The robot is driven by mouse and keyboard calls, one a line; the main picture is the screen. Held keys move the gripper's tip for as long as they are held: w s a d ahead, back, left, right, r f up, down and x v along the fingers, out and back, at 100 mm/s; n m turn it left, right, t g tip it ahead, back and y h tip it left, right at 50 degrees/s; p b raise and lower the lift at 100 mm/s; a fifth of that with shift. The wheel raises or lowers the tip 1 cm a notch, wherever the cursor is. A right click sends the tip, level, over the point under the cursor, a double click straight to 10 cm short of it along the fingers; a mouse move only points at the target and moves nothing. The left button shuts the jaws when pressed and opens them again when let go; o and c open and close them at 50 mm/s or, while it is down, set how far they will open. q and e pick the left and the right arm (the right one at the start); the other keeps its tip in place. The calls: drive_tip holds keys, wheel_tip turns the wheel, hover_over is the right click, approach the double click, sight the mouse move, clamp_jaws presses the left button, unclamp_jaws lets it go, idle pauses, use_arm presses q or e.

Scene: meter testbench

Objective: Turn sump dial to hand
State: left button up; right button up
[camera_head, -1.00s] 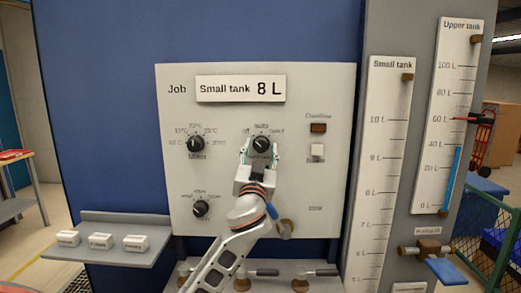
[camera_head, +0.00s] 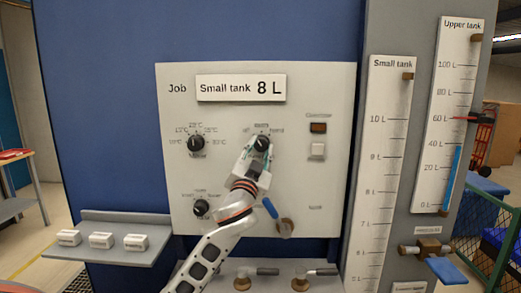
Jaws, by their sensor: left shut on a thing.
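The sump dial (camera_head: 262,142) is a black knob at the upper middle of the pale panel, with small labels around it. "Hand" seems to stand at its upper right; its pointer is too small to read surely. My left gripper (camera_head: 258,149) comes from below, tilted with its fingers toward the upper right, and is shut on the dial. The fingers hide part of the knob's lower side. My right gripper is not in view.
The panel (camera_head: 330,200) carries a "Small tank 8 L" sign (camera_head: 241,88), two other black dials (camera_head: 196,143) (camera_head: 201,208), a brown lamp and a white button (camera_head: 317,150). A blue-handled valve (camera_head: 285,227) is close to my wrist. Valve levers line the ledge below.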

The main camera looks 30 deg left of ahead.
use_arm(q)
drive_tip(key=m+h, duration=0.2)
drive_tip(key=m, duration=0.3)
drive_tip(key=shift+a+r, duration=0.1)
drive_tip(key=m+h, duration=0.1)
drive_tip(key=m, duration=0.1)
drive_tip(key=m+g, duration=0.1)
drive_tip(key=m, duration=0.1)
drive_tip(key=shift+s+r+h, duration=0.1)
drive_tip(key=shift+r+h, duration=0.05)
drive_tip(key=shift+h, duration=0.25)
drive_tip(key=m, duration=0.2)
drive_tip(key=m+g+h, duration=0.1)
drive_tip(key=m, duration=0.1)
drive_tip(key=shift+a+r+m+g, duration=0.1)
drive_tip(key=shift+r+m+g, duration=0.05)
drive_tip(key=shift+m+g, duration=0.65)
drive_tip(key=shift+m, duration=0.9)
drive_tip(key=o, duration=1.1)
